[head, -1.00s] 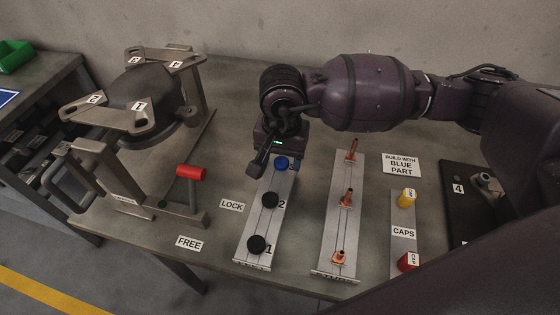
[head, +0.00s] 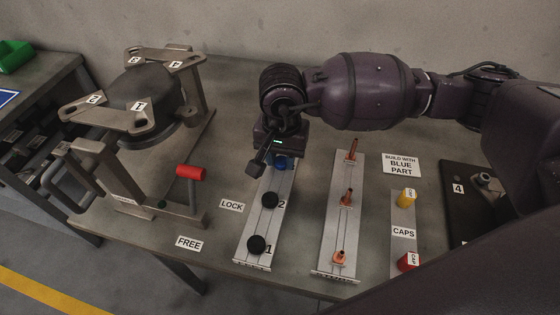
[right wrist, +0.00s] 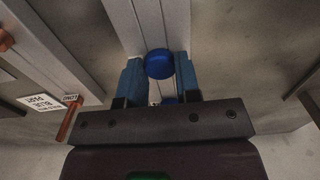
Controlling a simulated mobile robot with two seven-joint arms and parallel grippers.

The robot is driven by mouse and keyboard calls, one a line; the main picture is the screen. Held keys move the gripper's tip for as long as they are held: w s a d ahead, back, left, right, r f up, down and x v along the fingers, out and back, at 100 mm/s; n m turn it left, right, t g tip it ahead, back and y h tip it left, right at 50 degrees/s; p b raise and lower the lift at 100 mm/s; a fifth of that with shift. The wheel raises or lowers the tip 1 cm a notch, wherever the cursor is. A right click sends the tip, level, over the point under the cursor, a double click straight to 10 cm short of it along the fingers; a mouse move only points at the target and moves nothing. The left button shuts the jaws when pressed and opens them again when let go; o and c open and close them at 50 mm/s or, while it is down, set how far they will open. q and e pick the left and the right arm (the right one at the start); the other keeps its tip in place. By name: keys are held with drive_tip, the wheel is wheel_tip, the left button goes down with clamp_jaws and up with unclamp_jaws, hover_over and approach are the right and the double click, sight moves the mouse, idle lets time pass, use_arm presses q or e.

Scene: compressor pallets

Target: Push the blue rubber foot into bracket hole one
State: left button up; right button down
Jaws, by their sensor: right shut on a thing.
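The blue rubber foot (head: 283,163) sits at the far end of the left grey strip. My right gripper (head: 272,164) is over it and partly hides it. In the right wrist view the round blue foot (right wrist: 159,62) is between my two blue fingers, which are shut on it. The bracket arm labelled 1 (head: 152,118) is on the dark compressor (head: 143,89) in the metal stand at left. Its hole one is too small to make out clearly. My left gripper is not in view.
Two black feet (head: 257,244) stand on the same strip (head: 250,221). A strip with copper fittings (head: 338,225) and a caps strip (head: 403,218) are to the right. A red-handled lever (head: 190,173) stands by the stand, near the LOCK and FREE labels. Bare tabletop separates stand and strip.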

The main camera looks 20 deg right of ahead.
sight(281, 161)
drive_tip(key=shift+r+p, duration=0.75)
drive_tip(key=shift+r, duration=1.2)
drive_tip(key=shift+r+p, duration=0.35)
drive_tip(key=shift+r, duration=0.6)
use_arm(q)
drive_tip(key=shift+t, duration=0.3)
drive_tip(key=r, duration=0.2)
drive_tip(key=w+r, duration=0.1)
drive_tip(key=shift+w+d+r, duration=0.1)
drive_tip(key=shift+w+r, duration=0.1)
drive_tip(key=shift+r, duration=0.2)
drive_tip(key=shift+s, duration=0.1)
use_arm(e)
drive_tip(key=shift+r, duration=0.1)
